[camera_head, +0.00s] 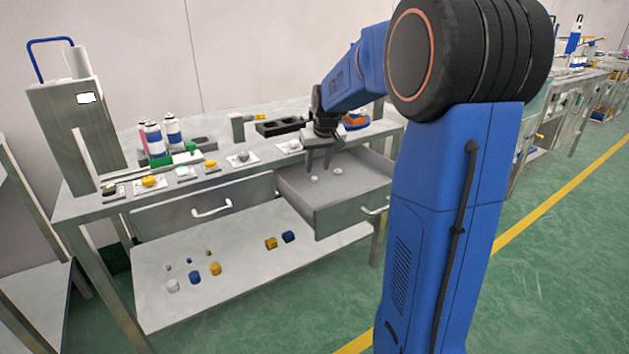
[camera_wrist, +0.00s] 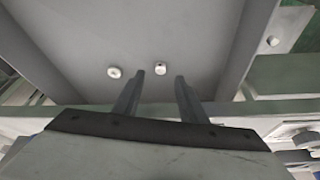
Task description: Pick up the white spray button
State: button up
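Two small white pieces lie apart on the floor of the open drawer (camera_head: 350,205). In the wrist view, one white piece (camera_wrist: 161,68) has a small dark spot like a spray button's nozzle and lies just past the fingertips, in line with the gap between them. The other is a rounder, disc-like white piece (camera_wrist: 114,72) to its left. The head view shows both, a left one (camera_head: 314,179) and a right one (camera_head: 337,171); I cannot tell there which is the button. My gripper (camera_head: 318,168) points down over the drawer, open and empty; it also shows in the wrist view (camera_wrist: 159,82).
The drawer walls surround the pieces. On the bench top stand blue-and-white cans (camera_head: 153,139), a black tray (camera_head: 280,127) and several small parts on white cards. A closed drawer (camera_head: 160,218) is to the left. The lower shelf (camera_head: 230,275) holds several coloured caps.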

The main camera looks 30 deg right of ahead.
aim_at(315, 177)
jog(key=shift+w+x, duration=0.2)
jog(key=shift+x, duration=2.55)
jog(key=shift+c, duration=0.5)
grip_shut()
